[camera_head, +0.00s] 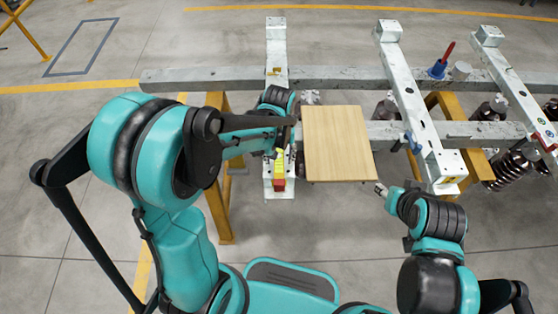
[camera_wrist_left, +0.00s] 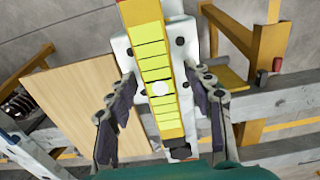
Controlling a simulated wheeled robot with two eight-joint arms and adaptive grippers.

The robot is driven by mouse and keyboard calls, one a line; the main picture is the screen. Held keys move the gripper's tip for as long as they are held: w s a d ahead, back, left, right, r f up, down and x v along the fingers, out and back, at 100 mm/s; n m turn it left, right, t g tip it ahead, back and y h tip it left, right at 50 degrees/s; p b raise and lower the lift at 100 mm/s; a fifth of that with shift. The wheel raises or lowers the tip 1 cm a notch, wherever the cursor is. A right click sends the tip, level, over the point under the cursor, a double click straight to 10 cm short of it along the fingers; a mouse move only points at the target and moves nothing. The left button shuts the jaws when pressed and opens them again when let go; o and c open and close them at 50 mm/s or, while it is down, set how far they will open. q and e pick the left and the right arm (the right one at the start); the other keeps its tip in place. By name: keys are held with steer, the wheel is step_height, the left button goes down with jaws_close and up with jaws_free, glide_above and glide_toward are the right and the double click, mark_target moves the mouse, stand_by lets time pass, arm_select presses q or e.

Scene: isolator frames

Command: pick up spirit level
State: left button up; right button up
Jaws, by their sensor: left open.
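The spirit level (camera_head: 279,172) is a yellow bar with a red end, lying lengthwise on a white cross beam at the middle left. My left gripper hides its far part in the head view. In the left wrist view the yellow level (camera_wrist_left: 152,48) runs down the middle. My left gripper (camera_wrist_left: 162,98) is open, with one dark-padded finger on each side of the level and a gap to it on both sides. The head view shows this gripper (camera_head: 287,128) above the beam. My right gripper (camera_head: 382,190) is below the wooden board's right corner; its jaws are too small to read.
A wooden board (camera_head: 336,142) lies just right of the level. White cross beams (camera_head: 415,100) rest on long grey rails (camera_head: 220,79) over yellow trestles (camera_head: 219,190). A blue-based red-handled tool (camera_head: 438,68) and a grey cylinder (camera_head: 460,71) stand at the back right.

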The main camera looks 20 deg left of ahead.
arm_select(q)
steer(key=shift+r, duration=0.1)
jaws_close()
steer(key=shift+r, duration=0.1)
